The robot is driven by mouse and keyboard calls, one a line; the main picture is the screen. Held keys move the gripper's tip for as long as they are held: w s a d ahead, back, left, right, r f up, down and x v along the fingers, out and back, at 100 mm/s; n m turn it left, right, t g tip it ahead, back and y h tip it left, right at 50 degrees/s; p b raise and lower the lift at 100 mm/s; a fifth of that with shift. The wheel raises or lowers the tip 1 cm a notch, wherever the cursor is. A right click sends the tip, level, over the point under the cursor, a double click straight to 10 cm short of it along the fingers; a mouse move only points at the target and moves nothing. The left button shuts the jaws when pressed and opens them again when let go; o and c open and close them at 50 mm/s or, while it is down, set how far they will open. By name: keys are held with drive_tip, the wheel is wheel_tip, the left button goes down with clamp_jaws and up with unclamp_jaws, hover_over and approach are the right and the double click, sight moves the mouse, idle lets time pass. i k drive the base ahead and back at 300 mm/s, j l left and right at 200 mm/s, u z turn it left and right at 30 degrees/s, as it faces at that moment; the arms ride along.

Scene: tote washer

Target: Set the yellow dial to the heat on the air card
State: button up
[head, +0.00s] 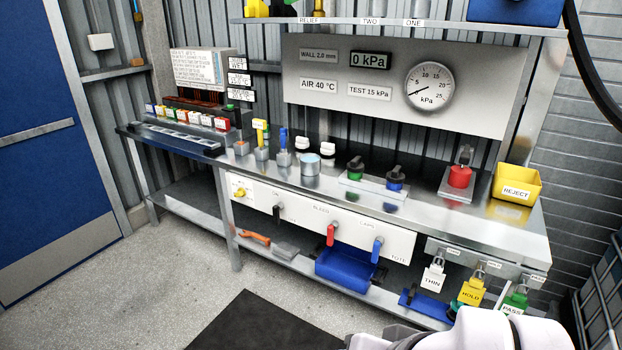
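The yellow dial (240,193) is a small knob at the left end of the white front panel (355,228), under the steel bench top. Its markings are too small to read, so I cannot tell its setting. The air card (318,86) is on the grey back board and reads "AIR 40 °C". White rounded parts of my own arm show at the bottom right edge. My gripper is not in view.
The panel also carries a black lever (277,213), a red lever (331,234) and a blue lever (377,248). Tagged locks hang at the right. The bench (421,211) holds cups and valves. Open floor (190,285) lies before it, with a dark mat (268,325).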

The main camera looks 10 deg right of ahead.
sight(240, 192)
drive_tip(key=i+j, duration=0.2)
drive_tip(key=i, duration=0.3)
drive_tip(key=i+j, duration=0.15)
drive_tip(key=i, duration=0.35)
drive_tip(key=i+j, duration=0.2)
drive_tip(key=i, duration=0.3)
drive_tip(key=i+j, duration=0.15)
drive_tip(key=i, duration=0.35)
drive_tip(key=i+j, duration=0.2)
drive_tip(key=i, duration=0.3)
drive_tip(key=i+j, duration=0.15)
drive_tip(key=i, duration=0.35)
